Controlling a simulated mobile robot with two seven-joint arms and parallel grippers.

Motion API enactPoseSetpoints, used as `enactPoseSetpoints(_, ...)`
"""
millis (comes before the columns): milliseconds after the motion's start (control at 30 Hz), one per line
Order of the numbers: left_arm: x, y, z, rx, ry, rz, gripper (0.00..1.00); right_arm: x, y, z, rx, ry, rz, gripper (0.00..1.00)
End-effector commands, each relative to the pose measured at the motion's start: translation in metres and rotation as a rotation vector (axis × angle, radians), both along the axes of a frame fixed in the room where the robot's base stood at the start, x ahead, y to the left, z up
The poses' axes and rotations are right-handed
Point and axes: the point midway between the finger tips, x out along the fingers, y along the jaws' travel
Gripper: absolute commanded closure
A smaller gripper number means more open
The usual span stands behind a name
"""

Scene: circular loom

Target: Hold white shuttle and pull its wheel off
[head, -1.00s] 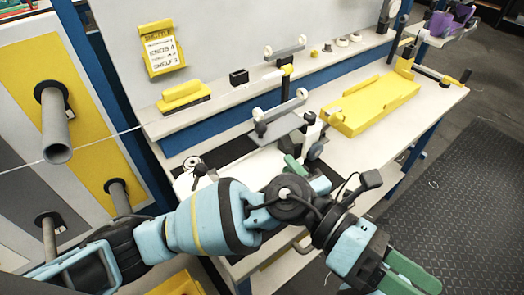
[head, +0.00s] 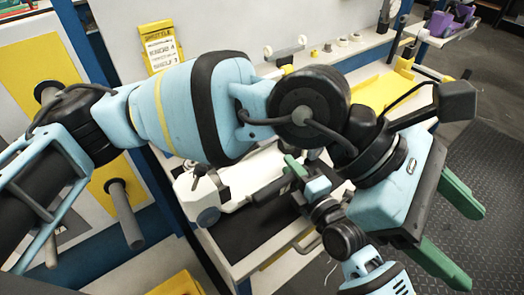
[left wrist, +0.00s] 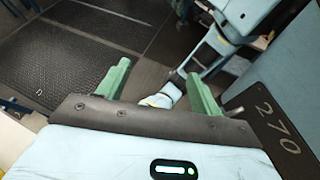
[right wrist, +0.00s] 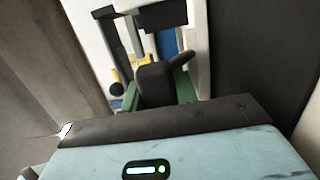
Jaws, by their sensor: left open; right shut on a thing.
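The white shuttle (head: 240,182) lies over a dark mat on the bench in the head view, partly hidden by my left arm. My right gripper (head: 297,168) is shut at the shuttle's right side. In the right wrist view its green fingers close on a dark block (right wrist: 155,84) of the shuttle, with white frame parts around it. My left gripper (head: 452,230) is open and empty, well to the right of the shuttle. The left wrist view shows nothing between its fingers (left wrist: 158,74).
A yellow tray (head: 372,92) lies on the bench behind my left arm. Grey pegs (head: 126,214) stick out of the panel at left. A yellow sign (head: 161,48) hangs at the back. The dark floor mat (head: 490,165) at right is clear.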

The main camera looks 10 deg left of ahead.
Motion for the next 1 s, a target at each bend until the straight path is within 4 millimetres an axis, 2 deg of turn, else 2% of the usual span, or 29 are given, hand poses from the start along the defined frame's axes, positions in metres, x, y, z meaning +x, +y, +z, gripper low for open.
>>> enactPoseSetpoints(100, 0.004, 0.019, 0.002, -0.022, -0.184, -0.023, 0.35, 0.000, 0.000, 0.000, 0.000, 0.000, 0.000, 1.00)
enactPoseSetpoints(267, 0.048, 0.043, -0.020, 0.077, -0.304, -0.004, 0.35, 0.000, 0.000, 0.000, 0.000, 0.000, 0.000, 1.00)
enactPoseSetpoints(467, 0.104, 0.090, -0.043, 0.235, -0.458, 0.002, 0.35, 0.000, 0.000, 0.000, 0.001, -0.001, -0.001, 1.00)
enactPoseSetpoints(700, 0.166, 0.169, -0.064, 0.458, -0.600, -0.017, 0.35, 0.000, 0.000, 0.000, 0.000, -0.001, -0.001, 1.00)
enactPoseSetpoints(1000, 0.218, 0.284, -0.073, 0.738, -0.672, -0.075, 0.35, 0.000, 0.000, 0.001, 0.000, -0.001, -0.001, 1.00)
